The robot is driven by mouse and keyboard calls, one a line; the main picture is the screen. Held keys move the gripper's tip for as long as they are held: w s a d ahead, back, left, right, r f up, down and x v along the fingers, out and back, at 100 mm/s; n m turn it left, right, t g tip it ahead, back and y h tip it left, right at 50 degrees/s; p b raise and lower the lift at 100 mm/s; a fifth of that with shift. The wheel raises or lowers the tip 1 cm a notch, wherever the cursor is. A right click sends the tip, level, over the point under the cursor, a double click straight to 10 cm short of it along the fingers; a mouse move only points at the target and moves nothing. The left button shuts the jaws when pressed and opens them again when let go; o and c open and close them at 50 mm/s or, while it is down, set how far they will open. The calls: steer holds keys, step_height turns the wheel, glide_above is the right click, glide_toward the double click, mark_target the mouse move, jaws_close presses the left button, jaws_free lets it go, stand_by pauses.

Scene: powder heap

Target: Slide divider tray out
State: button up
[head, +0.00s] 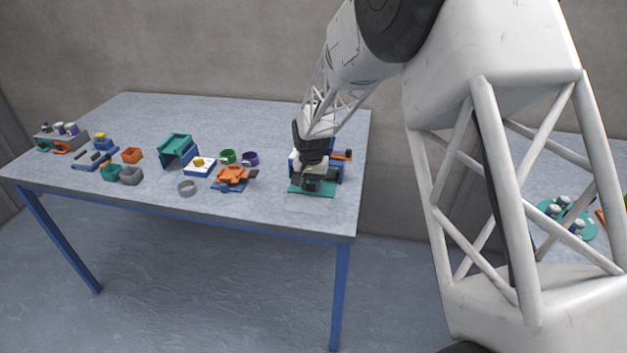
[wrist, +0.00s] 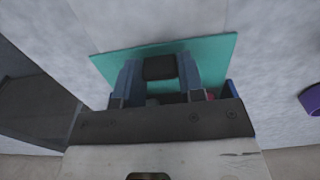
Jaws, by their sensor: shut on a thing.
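The divider tray shows as a flat teal panel (head: 297,189) at the front of a blue and white housing (head: 338,174), near the right end of the table. In the wrist view the teal panel (wrist: 216,58) lies across the middle, with a black knob (wrist: 159,68) at its front. My gripper (head: 312,178) is over the tray; its two fingers (wrist: 160,72) stand on either side of the knob and are shut on it. The tray's inside and most of the housing are hidden behind my gripper.
To the left stand an orange fixture (head: 232,175), a grey ring (head: 187,188), a white and blue box (head: 200,164) and a teal and blue stand (head: 178,148). Several more parts lie farther left. The table (head: 270,205) is bare in front of the tray, up to its edge.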

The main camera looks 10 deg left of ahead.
mark_target(304, 214)
steer(key=shift+s+a, duration=0.1)
steer(key=shift+s, duration=4.75)
steer(key=o, duration=0.5)
steer(key=shift+r, duration=3.75)
steer(key=s+d+r+t, duration=0.1)
steer(key=s+d+r, duration=0.55)
steer(key=d, duration=0.45)
steer(key=s+d+r, duration=0.5)
steer(key=d+r, duration=0.2)
steer(key=d, duration=0.3)
steer(key=shift+t, duration=0.8)
steer(key=s+d+r, duration=0.1)
steer(key=s+d, duration=0.4)
steer(key=s, duration=0.2)
steer(key=s+d+r, duration=0.1)
steer(key=s+d, duration=0.4)
steer(key=s, duration=0.3)
steer(key=s+d+r, duration=0.1)
steer(key=s+d, duration=0.4)
steer(key=s, duration=0.2)
steer(key=shift+s, duration=0.2)
